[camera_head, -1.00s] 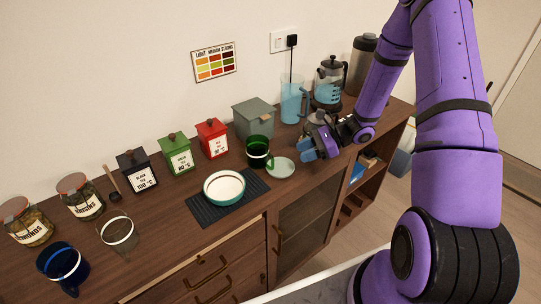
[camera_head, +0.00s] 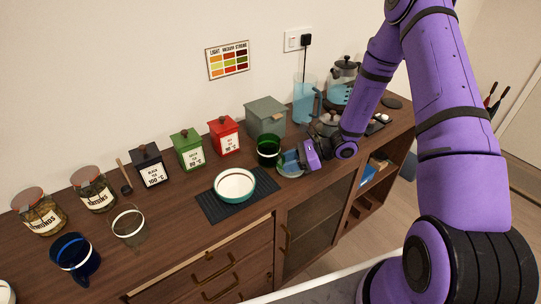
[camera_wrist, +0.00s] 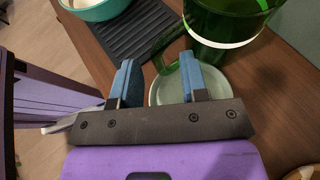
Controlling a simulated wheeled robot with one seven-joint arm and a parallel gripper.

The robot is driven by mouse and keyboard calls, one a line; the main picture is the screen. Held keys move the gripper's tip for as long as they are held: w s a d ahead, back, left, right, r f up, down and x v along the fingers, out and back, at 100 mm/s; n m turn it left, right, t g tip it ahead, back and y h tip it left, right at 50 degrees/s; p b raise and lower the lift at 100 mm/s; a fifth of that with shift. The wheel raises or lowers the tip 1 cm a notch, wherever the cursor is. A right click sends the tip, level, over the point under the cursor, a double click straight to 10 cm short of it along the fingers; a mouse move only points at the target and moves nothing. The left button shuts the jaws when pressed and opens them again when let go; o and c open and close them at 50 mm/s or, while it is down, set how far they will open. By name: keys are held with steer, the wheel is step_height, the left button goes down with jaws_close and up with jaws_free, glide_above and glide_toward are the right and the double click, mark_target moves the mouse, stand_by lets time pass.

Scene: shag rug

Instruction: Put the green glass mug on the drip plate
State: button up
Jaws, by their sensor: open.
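The green glass mug (camera_head: 268,151) stands upright on the wooden counter, left of my gripper. In the wrist view the green mug (camera_wrist: 228,18) is at the upper right, with its handle (camera_wrist: 165,45) pointing toward the space between the fingers. The mug is beside the plate.
A grey-green box (camera_head: 265,117) stands behind the mug. A blue pitcher (camera_head: 304,98) and a French press (camera_head: 342,82) are at the back right.

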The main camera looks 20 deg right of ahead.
steer(key=shift+w+a+f, duration=0.15)
steer(key=shift+a+f, duration=0.1)
steer(key=shift+a, duration=0.25)
jaws_close()
steer(key=shift+r, duration=0.1)
